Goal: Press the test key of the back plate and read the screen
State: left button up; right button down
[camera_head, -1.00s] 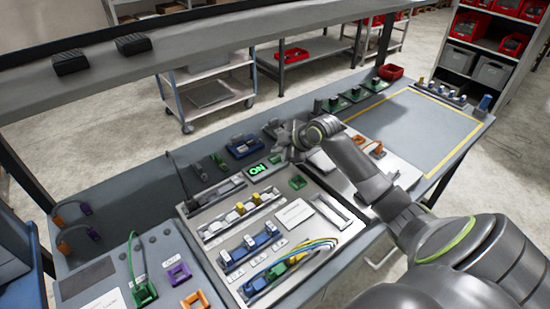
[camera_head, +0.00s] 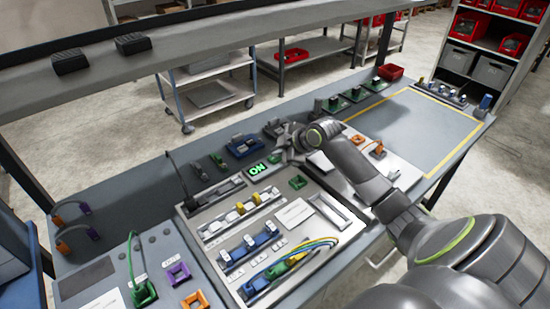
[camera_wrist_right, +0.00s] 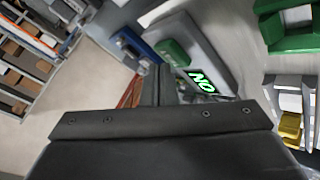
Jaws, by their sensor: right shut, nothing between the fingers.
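The screen (camera_head: 257,169) is lit with green letters, an O and an N, whose order I cannot be sure of. It also shows in the right wrist view (camera_wrist_right: 201,83), where it sits on a grey plate (camera_wrist_right: 211,48) beside a green block (camera_wrist_right: 173,52). I cannot tell whether that block is the test key. My right gripper (camera_head: 286,156) is shut and empty, just right of the screen in the head view. Its fingers hide part of the plate, and contact with a key cannot be made out. My left gripper is not in view.
A panel with yellow blocks (camera_head: 240,208), blue blocks (camera_head: 262,238) and looped wires (camera_head: 318,243) lies in front of the screen. A green square part (camera_head: 297,182) sits near my right gripper. The yellow-outlined mat (camera_head: 420,120) at the right is clear.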

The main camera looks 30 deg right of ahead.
aim_at(278, 159)
jog(key=shift+f, duration=0.5)
dwell(0.5)
jog(key=shift+r, duration=0.1)
jog(key=shift+r+p, duration=0.6)
jog(key=shift+r, duration=0.2)
notch_tip(278, 159, up, 5)
jog(key=p, duration=0.4)
jog(key=shift+r+p, duration=0.1)
jog(key=shift+p, duration=0.2)
dwell(0.6)
